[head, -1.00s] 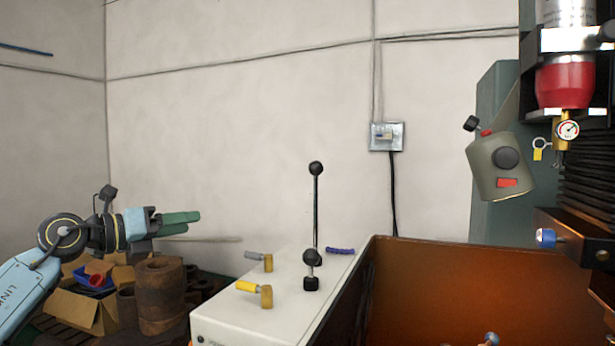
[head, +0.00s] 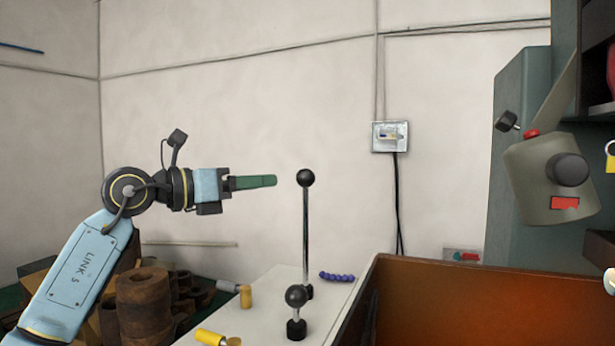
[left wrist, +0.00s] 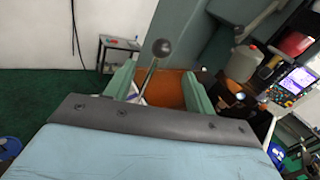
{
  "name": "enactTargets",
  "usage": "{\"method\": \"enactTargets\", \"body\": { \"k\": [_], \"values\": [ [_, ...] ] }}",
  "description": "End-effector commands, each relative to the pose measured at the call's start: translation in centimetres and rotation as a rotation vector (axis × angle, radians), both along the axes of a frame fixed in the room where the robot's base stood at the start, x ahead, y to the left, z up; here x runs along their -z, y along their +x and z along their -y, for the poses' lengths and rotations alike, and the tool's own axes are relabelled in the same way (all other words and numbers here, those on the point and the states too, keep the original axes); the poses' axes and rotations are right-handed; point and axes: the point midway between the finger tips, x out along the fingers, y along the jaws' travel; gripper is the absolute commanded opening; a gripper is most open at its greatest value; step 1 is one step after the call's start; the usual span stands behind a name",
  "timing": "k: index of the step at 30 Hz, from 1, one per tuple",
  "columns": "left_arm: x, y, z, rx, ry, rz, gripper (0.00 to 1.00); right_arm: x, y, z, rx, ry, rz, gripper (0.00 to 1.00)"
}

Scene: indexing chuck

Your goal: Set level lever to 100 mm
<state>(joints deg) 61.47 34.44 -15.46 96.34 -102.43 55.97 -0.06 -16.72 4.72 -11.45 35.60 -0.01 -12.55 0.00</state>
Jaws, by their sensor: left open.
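A tall lever with a black ball knob (head: 305,178) stands upright on the white housing (head: 262,297). A short lever with a black ball knob (head: 296,297) is in front of it. No marking shows which is the level lever. My left gripper (head: 268,181) points right at the tall knob's height, its green fingertips a short gap left of it. In the left wrist view the tall lever's knob (left wrist: 162,47) appears beyond and between the open fingers (left wrist: 158,72), with nothing held. My right gripper is out of view.
Levers with a yellow handle (head: 210,337) and a grey handle (head: 228,286) sit on the housing's left side. An orange-brown open tray (head: 455,300) is at right. Rusty cylinders (head: 143,300) stand lower left.

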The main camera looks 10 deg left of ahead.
Motion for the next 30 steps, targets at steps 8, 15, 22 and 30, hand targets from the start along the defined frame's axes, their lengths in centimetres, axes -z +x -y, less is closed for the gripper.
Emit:
{"method": "enactTargets", "body": {
  "k": [8,15,22,30],
  "values": [
    [-0.3,4.2,4.4,0.004,-0.003,-0.003,0.55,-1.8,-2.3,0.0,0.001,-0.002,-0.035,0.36],
    [-0.2,7.0,7.0,0.001,-0.002,-0.001,0.55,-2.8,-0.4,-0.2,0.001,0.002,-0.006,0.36],
    [0.0,7.9,7.9,0.000,0.000,-0.001,0.55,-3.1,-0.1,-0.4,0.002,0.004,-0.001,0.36],
    [0.0,7.9,7.9,0.000,0.000,-0.001,0.51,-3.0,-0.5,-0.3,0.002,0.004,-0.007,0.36]
  ]
}}
